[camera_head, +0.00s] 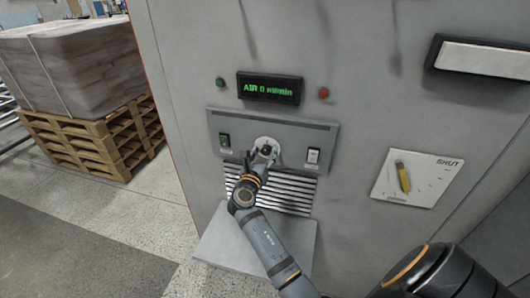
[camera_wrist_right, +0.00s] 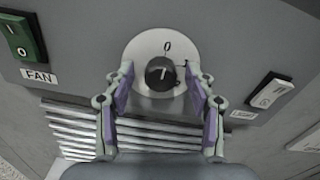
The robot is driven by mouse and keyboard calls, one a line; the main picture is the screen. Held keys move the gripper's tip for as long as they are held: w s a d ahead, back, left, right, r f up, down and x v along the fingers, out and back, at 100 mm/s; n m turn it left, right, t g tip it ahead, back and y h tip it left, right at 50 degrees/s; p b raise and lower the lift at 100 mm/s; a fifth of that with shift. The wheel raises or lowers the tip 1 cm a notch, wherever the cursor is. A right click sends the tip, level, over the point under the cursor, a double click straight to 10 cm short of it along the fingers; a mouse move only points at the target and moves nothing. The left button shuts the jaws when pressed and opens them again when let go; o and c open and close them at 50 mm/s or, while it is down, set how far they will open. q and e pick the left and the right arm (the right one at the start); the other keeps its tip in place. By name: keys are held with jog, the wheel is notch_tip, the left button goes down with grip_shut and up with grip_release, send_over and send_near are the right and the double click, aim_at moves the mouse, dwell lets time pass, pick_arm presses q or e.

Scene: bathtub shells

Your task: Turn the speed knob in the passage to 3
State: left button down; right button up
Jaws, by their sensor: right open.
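The speed knob is a small black round knob (camera_head: 266,149) on a pale round dial plate in the middle of a grey control panel. In the right wrist view the knob (camera_wrist_right: 160,75) shows a short white mark. A 0 stands at the top of its dial plate (camera_wrist_right: 146,48), with a small mark at the right; other marks are hidden. My right gripper (camera_head: 260,158) is at the dial. In the right wrist view its open fingers (camera_wrist_right: 160,80) stand left and right of the knob, with visible gaps. I cannot tell contact depth. My left gripper is not in view.
A green FAN switch (camera_wrist_right: 20,36) is left of the dial and a white LIGHT switch (camera_wrist_right: 269,91) right. A vent grille (camera_head: 285,190) lies below. A yellow lever (camera_head: 403,177) labelled SHUT is at the right.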

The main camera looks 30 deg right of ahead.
jog(key=shift+d, duration=0.1)
jog(key=c, duration=1.1)
jog(key=shift+c, duration=0.3)
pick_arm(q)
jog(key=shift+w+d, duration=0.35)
